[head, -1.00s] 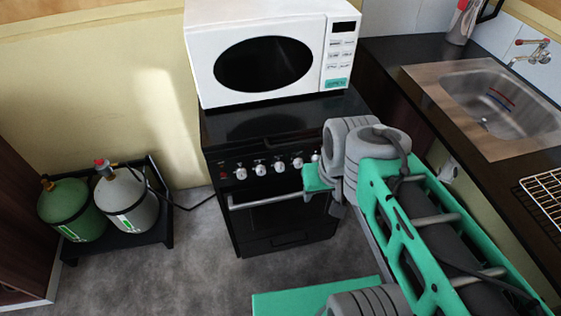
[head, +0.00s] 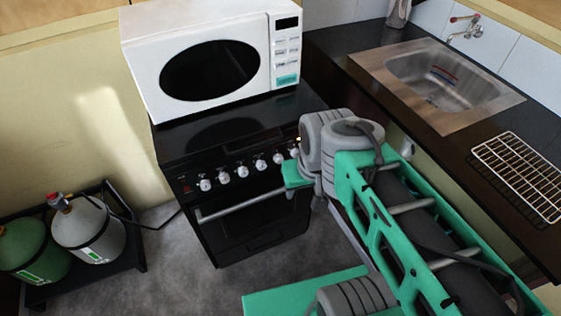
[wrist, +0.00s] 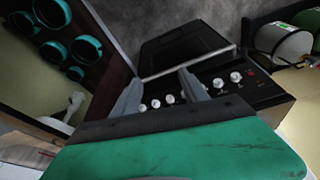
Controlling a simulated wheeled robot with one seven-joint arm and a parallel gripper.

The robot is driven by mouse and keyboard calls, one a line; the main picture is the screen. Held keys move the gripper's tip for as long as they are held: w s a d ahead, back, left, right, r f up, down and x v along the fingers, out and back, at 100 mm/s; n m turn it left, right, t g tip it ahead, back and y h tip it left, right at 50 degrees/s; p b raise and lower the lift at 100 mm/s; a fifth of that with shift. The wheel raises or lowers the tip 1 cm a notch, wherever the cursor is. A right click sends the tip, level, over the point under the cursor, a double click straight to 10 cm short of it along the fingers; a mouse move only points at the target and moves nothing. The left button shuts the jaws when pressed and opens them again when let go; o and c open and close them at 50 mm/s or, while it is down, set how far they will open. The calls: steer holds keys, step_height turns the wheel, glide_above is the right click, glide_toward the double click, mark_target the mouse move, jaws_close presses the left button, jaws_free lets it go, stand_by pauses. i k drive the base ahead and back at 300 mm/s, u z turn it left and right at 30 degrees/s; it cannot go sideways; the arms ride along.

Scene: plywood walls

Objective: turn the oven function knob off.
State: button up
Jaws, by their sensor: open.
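The black oven (head: 255,222) stands under the microwave. Its front panel carries a row of white knobs (head: 243,171); they also show in the wrist view (wrist: 218,83). I cannot tell which one is the function knob. A small red mark sits at the panel's left end, in the wrist view at the right (wrist: 250,72). My gripper (wrist: 158,76) is open, its two grey fingers apart and nothing seen between them but the oven front. The fingers overlap the knob row in the wrist view; contact cannot be told. In the head view my arm's end hides the fingers and the panel's right end.
A white microwave (head: 287,40) sits on the oven's top. The dark counter (head: 340,60) with a sink (head: 440,85) and a wire rack (head: 515,170) runs along the right. Two gas bottles (head: 88,235) stand on a low black stand at left.

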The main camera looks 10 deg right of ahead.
mark_target(278, 158)
steer(key=k, duration=0.95)
steer(key=u, duration=1.05)
steer(key=i, duration=0.5)
steer(key=z, duration=0.1)
